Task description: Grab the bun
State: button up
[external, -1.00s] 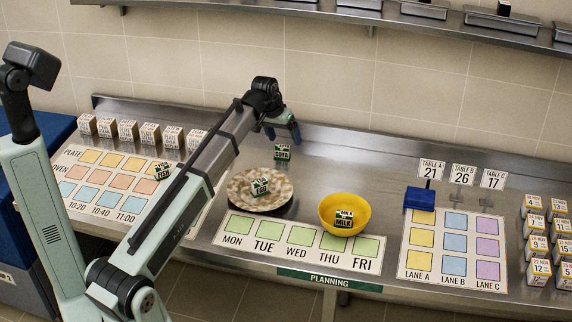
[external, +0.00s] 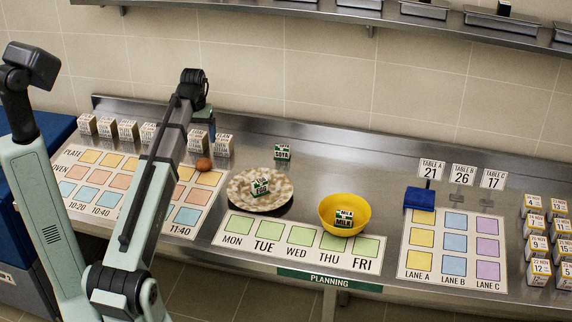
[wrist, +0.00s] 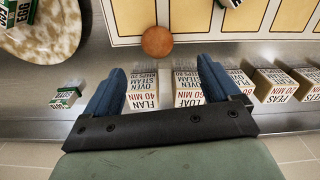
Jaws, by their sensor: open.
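The bun (external: 204,164) is a small round brown thing on the oven chart at the left of the counter. In the wrist view the bun (wrist: 157,41) shows at the top middle, beyond the fingertips and roughly centred between them. My gripper (external: 212,130) is above the back of the counter, behind the bun. In the wrist view my gripper (wrist: 160,75) has its blue fingers spread, with nothing held between them. The bun appears apart from both fingers.
White lettered blocks (external: 223,145) stand along the back, under my gripper; the flan block (wrist: 145,88) and loaf block (wrist: 188,88) show between the fingers. A speckled plate (external: 238,199) bears a green-and-white block. A yellow bowl (external: 328,216) stands to the right.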

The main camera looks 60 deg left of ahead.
send_over(203, 161)
notch_tip(203, 161, down, 6)
jog(key=shift+s+r, duration=0.1)
jog(key=shift+s, duration=0.05)
jog(key=shift+d+f, duration=0.1)
jog(key=shift+f, duration=2.55)
jog(key=c, duration=1.2)
jog(key=shift+o, duration=0.2)
jog(key=shift+r, duration=0.1)
